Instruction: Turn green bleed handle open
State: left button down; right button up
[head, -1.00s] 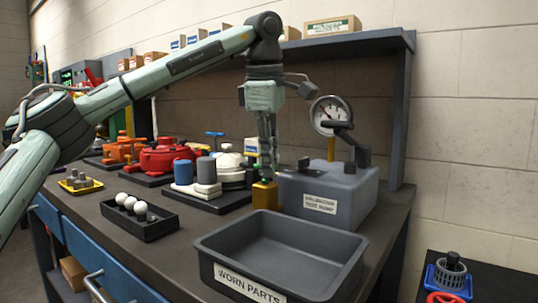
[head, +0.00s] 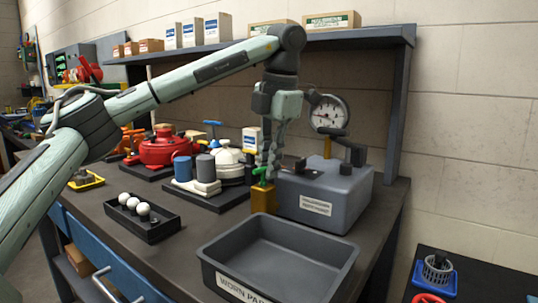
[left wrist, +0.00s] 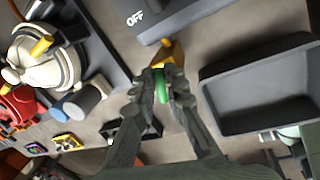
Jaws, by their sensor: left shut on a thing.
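The green bleed handle (head: 262,176) stands on a brass block (head: 264,199) at the front left corner of the grey test box (head: 325,199). My left gripper (head: 266,172) points down from above and is shut on the handle. In the left wrist view the green handle (left wrist: 160,88) shows between the two fingertips (left wrist: 161,78), with the brass block (left wrist: 169,53) just beyond them. The fingers hide part of the handle, so its exact angle is hard to tell. A gauge (head: 327,114) rises behind the box. My right gripper is not in view.
The grey worn parts bin (head: 225,254) stands close in front of the brass block. A white-domed unit (head: 229,160) with blue and grey cylinders is to the left. A black tray (head: 142,226) holds white balls. A shelf (head: 370,38) overhangs the back of the bench.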

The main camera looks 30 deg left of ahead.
pick_arm(q)
jog(key=shift+n, duration=0.8)
jog(key=shift+w+a+n+g, duration=0.1)
jog(key=shift+n+g, duration=0.2)
jog(key=shift+n, duration=0.5)
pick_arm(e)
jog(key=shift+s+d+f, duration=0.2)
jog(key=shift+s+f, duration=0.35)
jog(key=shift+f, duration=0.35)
pick_arm(q)
jog(key=c, duration=1.6)
grip_release()
jog(key=shift+o, duration=0.2)
jog(key=shift+r, duration=0.1)
notch_tip(320, 180, up, 12)
jog(key=d, duration=0.2)
jog(key=shift+d+f, duration=0.15)
jog(key=shift+f, duration=0.05)
